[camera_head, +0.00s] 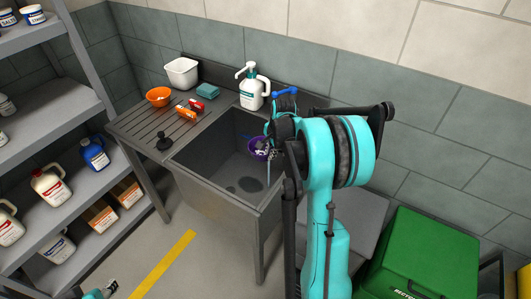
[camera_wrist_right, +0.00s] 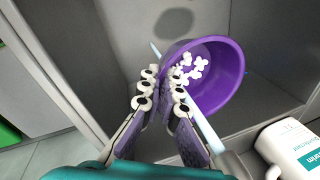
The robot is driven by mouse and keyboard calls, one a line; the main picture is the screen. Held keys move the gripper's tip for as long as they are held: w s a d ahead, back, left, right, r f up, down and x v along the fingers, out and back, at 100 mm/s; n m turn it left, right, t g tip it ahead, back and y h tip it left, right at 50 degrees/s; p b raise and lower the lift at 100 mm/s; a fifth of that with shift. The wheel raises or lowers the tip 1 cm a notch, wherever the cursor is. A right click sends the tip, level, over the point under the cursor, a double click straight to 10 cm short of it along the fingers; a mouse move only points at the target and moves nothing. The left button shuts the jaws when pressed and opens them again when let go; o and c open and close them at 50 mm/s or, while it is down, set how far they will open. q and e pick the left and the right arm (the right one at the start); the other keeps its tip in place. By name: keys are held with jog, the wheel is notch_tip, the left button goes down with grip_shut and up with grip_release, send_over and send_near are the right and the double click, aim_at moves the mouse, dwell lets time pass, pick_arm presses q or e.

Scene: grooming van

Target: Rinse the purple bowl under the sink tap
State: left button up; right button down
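The purple bowl (camera_head: 258,150) is inside the grey sink basin (camera_head: 205,160). In the right wrist view the bowl (camera_wrist_right: 228,92) is tilted, with several white lumps inside. My right gripper (camera_wrist_right: 162,88) is shut on its rim, one finger on each side. In the head view this gripper (camera_head: 272,143) is partly hidden by my arm. A thin pale-blue streak that looks like water (camera_wrist_right: 207,132) runs past the fingers and the bowl; it also shows in the head view (camera_head: 268,175). The tap is largely hidden behind my arm. My left gripper (camera_head: 108,288) barely shows at the bottom left.
On the drainboard (camera_head: 135,125) are an orange bowl (camera_head: 158,96), a white tub (camera_head: 182,72), a teal sponge (camera_head: 208,90), red and orange items (camera_head: 190,109) and a black knob-shaped item (camera_head: 164,142). A white pump bottle (camera_head: 252,92) stands behind the basin. Shelves (camera_head: 55,110) stand left.

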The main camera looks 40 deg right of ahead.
jog(key=shift+s+d, duration=0.1)
jog(key=shift+s, duration=0.1)
jog(key=shift+s+d, duration=0.15)
jog(key=shift+s, duration=0.25)
jog(key=shift+w, duration=0.2)
dwell(0.4)
jog(key=shift+w+a, duration=0.25)
jog(key=shift+w, duration=0.15)
jog(key=shift+s+a, duration=2.1)
jog(key=shift+a, duration=3)
jog(key=w+p+v, duration=0.2)
jog(key=p+v, duration=0.6)
jog(key=v, duration=0.2)
jog(key=shift+w+r, duration=0.15)
jog(key=shift+r, duration=0.1)
